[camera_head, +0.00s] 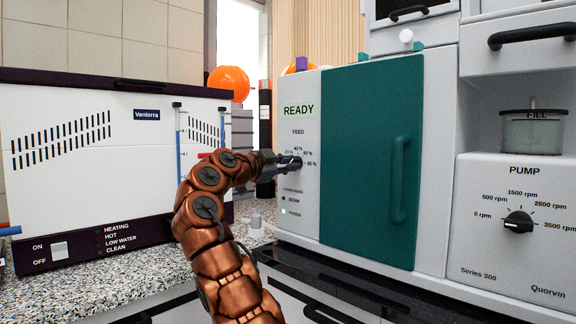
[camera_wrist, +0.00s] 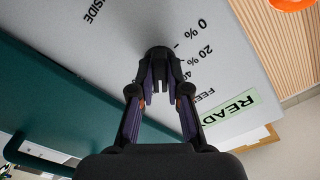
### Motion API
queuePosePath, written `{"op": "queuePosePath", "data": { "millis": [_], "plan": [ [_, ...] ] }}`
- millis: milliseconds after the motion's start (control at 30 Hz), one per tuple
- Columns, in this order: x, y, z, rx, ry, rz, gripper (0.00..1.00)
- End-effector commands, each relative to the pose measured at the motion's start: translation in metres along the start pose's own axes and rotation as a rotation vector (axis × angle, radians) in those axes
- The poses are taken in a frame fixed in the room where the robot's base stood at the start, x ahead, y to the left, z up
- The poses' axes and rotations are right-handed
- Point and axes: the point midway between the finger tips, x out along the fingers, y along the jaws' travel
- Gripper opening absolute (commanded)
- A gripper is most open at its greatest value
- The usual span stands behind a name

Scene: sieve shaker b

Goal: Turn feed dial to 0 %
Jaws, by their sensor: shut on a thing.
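The feed dial (camera_wrist: 158,54) is a dark round knob on the white front panel below the READY display (camera_head: 298,110). In the wrist view, my gripper (camera_wrist: 160,75) has its two fingers closed on the dial, one on each side. In the head view, my gripper (camera_head: 276,165) reaches the dial (camera_head: 297,163) from the left. A printed scale arcs around the dial; 0 % and 20 % read clearly in the wrist view, and part of the scale is covered by the fingers. I cannot tell where the dial's pointer stands.
A teal door (camera_head: 370,165) with a vertical handle (camera_head: 399,180) is right of the panel. A pump (camera_head: 518,225) with its own dial stands further right. A white Venlorra unit (camera_head: 90,150) is at left.

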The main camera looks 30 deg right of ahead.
Motion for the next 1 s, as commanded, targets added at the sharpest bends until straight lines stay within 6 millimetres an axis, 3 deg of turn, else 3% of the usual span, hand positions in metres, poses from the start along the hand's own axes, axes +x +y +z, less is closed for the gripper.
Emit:
{"op": "queuePosePath", "data": {
  "millis": [1000],
  "plan": [
    [0.0034,-0.0017,-0.0039,-0.821,0.001,0.002,0.00]
  ]
}}
